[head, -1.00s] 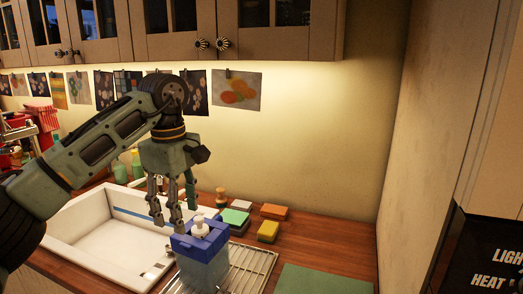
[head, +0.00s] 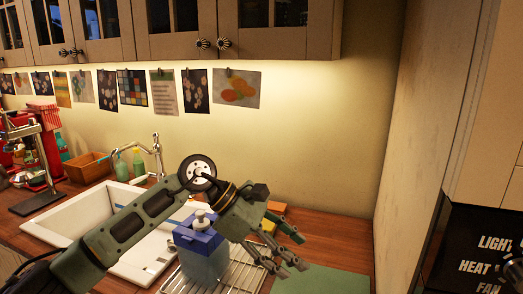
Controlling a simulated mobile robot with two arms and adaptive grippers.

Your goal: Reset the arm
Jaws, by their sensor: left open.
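My left arm comes in from the lower left and reaches across the sink's front edge. My left gripper (head: 285,246) is open and empty, pointing right and down above the right side of the drying rack. My right gripper is not in view.
The white sink (head: 62,226) is left of the wire drying rack (head: 238,275). A green mat (head: 325,280) lies right of the rack. A chrome faucet (head: 157,155), green bottles (head: 137,162) and a wooden box (head: 88,167) stand behind the sink. Sponges are partly hidden behind the gripper.

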